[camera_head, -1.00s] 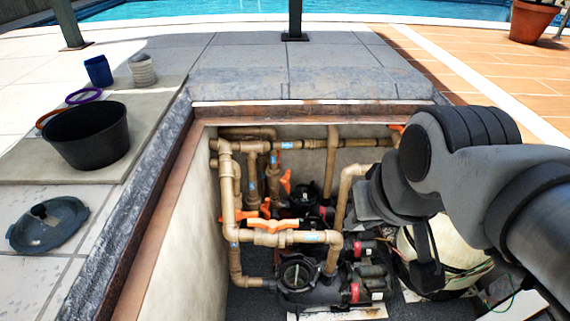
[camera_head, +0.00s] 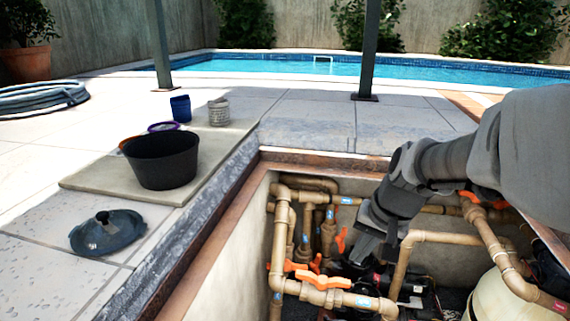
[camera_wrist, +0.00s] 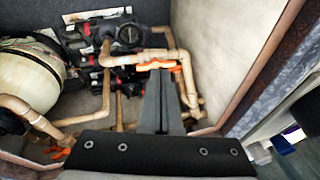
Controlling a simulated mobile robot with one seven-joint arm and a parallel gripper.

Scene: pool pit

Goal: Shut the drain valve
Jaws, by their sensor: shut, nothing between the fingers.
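Several orange-handled valves sit on tan pipes in the sunken pit; I cannot tell which is the drain valve. One orange handle (camera_head: 327,282) lies along the front pipe, and another (camera_head: 296,265) is just behind it. A third orange handle (camera_head: 341,239) stands upright further back, and one orange handle (camera_head: 470,197) is at the right. My gripper (camera_head: 368,248) points down into the pit, shut and empty, right of the upright handle. In the wrist view, its fingertips (camera_wrist: 159,74) overlap an orange handle (camera_wrist: 158,65); contact cannot be told.
Tan pipes (camera_head: 420,237) surround my gripper, with dark pumps (camera_wrist: 125,35) below. A cream tank (camera_head: 502,297) stands at the right. The pit's rim (camera_head: 190,262) borders the opening. A black bucket (camera_head: 163,160) and a dark lid (camera_head: 106,232) lie outside, left.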

